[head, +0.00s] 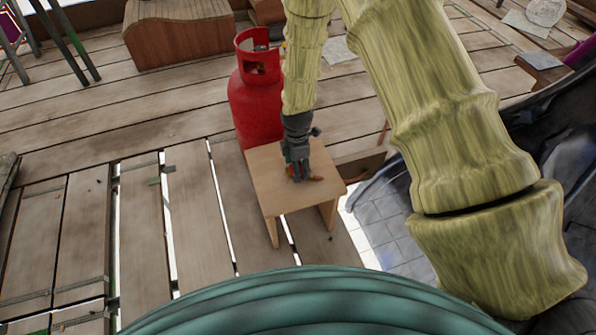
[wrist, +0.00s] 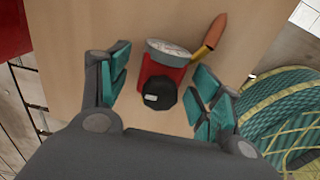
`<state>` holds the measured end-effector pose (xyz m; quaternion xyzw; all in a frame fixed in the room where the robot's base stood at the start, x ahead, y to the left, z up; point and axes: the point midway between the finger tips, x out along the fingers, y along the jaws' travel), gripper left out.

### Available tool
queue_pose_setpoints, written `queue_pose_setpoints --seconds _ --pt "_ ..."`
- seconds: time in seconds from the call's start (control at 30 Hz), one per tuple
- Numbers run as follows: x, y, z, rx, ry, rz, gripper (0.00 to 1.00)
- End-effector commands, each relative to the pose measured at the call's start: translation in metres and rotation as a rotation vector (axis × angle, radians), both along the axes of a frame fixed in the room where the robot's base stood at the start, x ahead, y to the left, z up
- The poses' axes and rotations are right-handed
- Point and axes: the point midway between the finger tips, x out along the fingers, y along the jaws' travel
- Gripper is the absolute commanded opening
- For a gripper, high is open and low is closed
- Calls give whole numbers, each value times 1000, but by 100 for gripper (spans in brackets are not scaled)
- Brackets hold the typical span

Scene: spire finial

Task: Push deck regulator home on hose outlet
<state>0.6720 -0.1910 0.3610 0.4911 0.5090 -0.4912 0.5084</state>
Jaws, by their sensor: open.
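The regulator (wrist: 163,72) is a red body with a grey disc at one end and a black knob at the other. It is on the small wooden table (head: 268,185). A brass and orange-brown tapered piece (wrist: 209,38), perhaps the hose outlet, points away from its right side; I cannot tell how far it is seated. In the head view its orange tip (head: 316,178) shows beside my gripper (head: 298,176). In the wrist view my gripper (wrist: 160,80) is open, with teal-padded fingers on either side of the regulator. A gap shows on the left; contact on the right is unclear.
A red gas cylinder (head: 256,105) stands just behind the table. Gappy deck planks (head: 95,220) lie to the left. Dark draped material (head: 380,195) lies to the right.

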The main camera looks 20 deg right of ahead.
Motion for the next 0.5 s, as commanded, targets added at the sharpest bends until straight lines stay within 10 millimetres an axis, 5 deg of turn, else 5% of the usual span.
queue_pose_setpoints --seconds 0.27,0.5 --pt "0 0 1 0 0 0 62" --pt "0 0 1 0 0 -1 19"
